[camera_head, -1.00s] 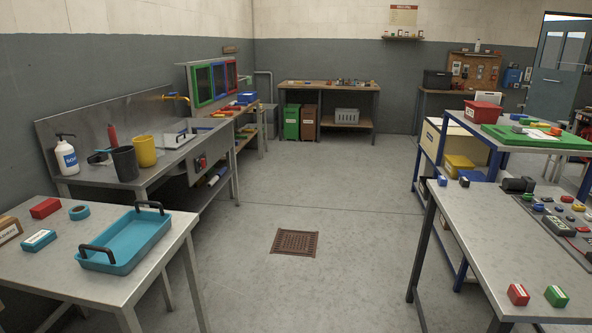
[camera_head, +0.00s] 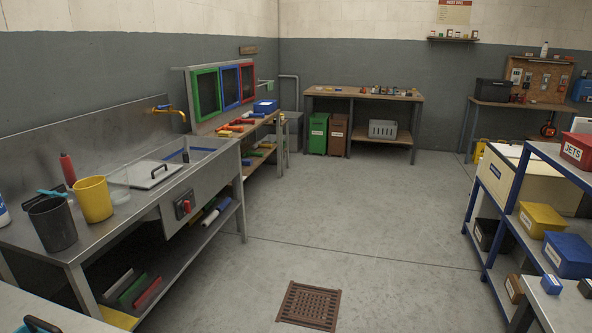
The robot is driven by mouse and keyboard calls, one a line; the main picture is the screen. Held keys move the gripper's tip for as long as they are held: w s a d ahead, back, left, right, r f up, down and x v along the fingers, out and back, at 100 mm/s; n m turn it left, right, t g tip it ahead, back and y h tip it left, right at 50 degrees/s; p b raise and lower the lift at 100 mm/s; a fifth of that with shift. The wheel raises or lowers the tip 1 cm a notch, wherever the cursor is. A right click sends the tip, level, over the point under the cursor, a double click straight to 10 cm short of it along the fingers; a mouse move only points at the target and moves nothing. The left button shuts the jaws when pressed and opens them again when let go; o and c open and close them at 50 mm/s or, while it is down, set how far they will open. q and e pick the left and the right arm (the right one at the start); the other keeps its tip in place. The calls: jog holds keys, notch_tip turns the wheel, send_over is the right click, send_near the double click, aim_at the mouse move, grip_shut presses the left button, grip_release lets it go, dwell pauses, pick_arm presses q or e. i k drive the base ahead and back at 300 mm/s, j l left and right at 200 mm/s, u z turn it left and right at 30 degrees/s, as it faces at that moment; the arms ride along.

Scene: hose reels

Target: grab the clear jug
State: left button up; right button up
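I cannot make out a clear jug for certain. A small pale, see-through-looking object (camera_head: 119,196) stands on the steel sink bench (camera_head: 130,222), just right of a yellow cup (camera_head: 94,200). It is too small and faint to tell whether it is a jug. Neither of my grippers is in view.
A black cup (camera_head: 53,225) and a red bottle (camera_head: 68,170) also stand on the sink bench. A table corner (camera_head: 20,300) is at bottom left, and a blue-framed shelf rack (camera_head: 496,238) at right. The floor between is free, with a drain grate (camera_head: 309,305).

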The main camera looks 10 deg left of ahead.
aim_at(116, 175)
jog(key=i+u, duration=0.1)
jog(key=i, duration=0.4)
jog(key=i+u, duration=0.15)
jog(key=i, duration=0.4)
jog(key=i+l+u, duration=0.1)
jog(key=i, duration=0.4)
jog(key=i+l+u, duration=0.1)
jog(key=i+l, duration=0.15)
jog(key=i, duration=0.25)
